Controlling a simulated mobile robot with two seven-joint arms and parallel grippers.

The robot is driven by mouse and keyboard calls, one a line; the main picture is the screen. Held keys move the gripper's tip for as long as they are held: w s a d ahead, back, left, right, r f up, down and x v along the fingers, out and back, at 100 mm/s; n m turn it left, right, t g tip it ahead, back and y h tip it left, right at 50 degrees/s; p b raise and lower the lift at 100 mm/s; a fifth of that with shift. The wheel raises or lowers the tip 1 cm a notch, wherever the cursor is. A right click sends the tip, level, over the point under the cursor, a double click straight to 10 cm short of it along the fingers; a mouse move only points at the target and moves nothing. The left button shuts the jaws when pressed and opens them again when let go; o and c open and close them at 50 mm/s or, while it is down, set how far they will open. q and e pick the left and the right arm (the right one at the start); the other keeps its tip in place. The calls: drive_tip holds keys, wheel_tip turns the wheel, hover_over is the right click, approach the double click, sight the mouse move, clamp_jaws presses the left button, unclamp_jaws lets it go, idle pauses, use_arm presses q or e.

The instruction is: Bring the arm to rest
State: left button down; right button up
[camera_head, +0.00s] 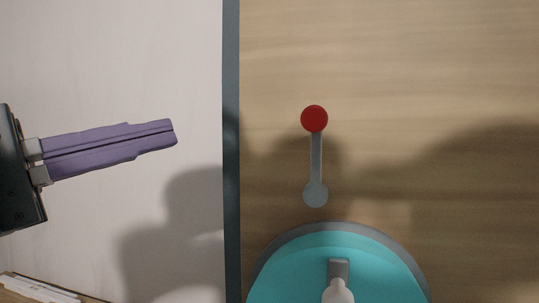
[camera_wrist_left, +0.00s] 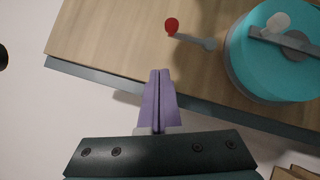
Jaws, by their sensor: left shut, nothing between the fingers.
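My left gripper (camera_head: 172,133) comes in from the left in the head view. Its two purple fingers are closed together with nothing between them. It is over the pale area left of the wooden table's dark edge, apart from everything on the table. In the left wrist view the closed fingers (camera_wrist_left: 161,72) point toward the table edge and overlap it in the picture. The right gripper is in neither view.
A grey lever with a red knob (camera_head: 314,118) lies on the wooden table (camera_head: 440,80). A round turquoise object (camera_head: 290,270) with a grey rim and a handle stands nearby. The table's dark edge (camera_head: 231,150) runs between them and my gripper. White strips (camera_head: 35,290) lie at lower left.

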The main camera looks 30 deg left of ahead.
use_arm(q)
drive_tip(key=shift+s, duration=0.15)
idle(0.4)
drive_tip(key=s+d+f+m+g+y, duration=0.2)
drive_tip(key=s+f+m+g, duration=0.3)
drive_tip(key=f, duration=0.5)
drive_tip(key=s+d+f+m+g+y, duration=0.1)
drive_tip(key=s+f+m+g+y, duration=0.2)
drive_tip(key=f+m, duration=0.55)
drive_tip(key=s+d+f+m+g+y, duration=0.2)
drive_tip(key=s+f+m+g, duration=0.3)
drive_tip(key=f, duration=0.6)
wheel_tip(320, 180, up, 12)
drive_tip(key=g+p, duration=0.2)
drive_tip(key=p, duration=1)
drive_tip(key=shift+w+d+p, duration=0.2)
drive_tip(key=shift+w+p, duration=0.1)
